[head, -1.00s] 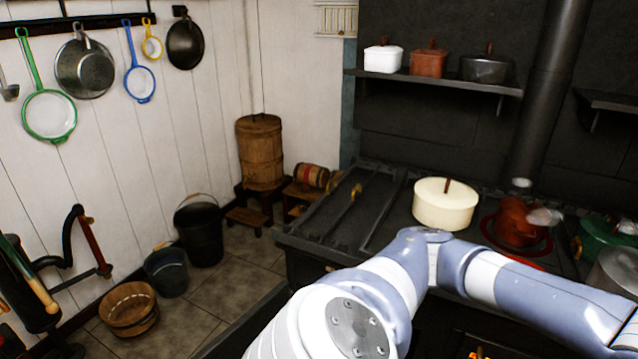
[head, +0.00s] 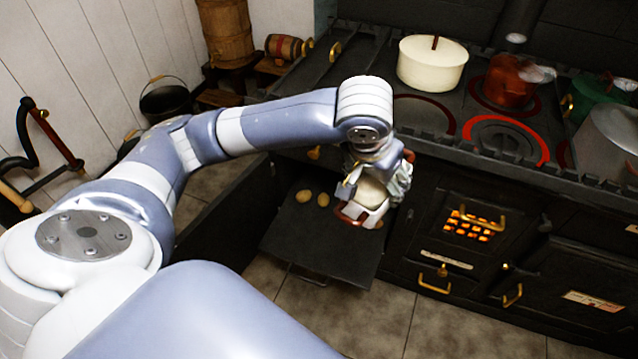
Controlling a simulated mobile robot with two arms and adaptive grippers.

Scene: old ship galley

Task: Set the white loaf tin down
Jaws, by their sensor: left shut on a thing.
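The white loaf tin (head: 372,194) is in my left gripper (head: 367,202), low in front of the stove. My left gripper is shut on it, and my wrist and fingers hide part of it. The tin shows over the inner right part of a lowered dark oven door (head: 325,243). I cannot tell whether it touches the door or hangs just above it. My right gripper is not in view.
Two small tan round things (head: 313,198) lie on the door, left of the tin. The stove top (head: 410,125) bears a cream pot (head: 432,65), a red-brown pot (head: 511,80) and glowing red rings. A firebox grate (head: 468,227) glows right of the door.

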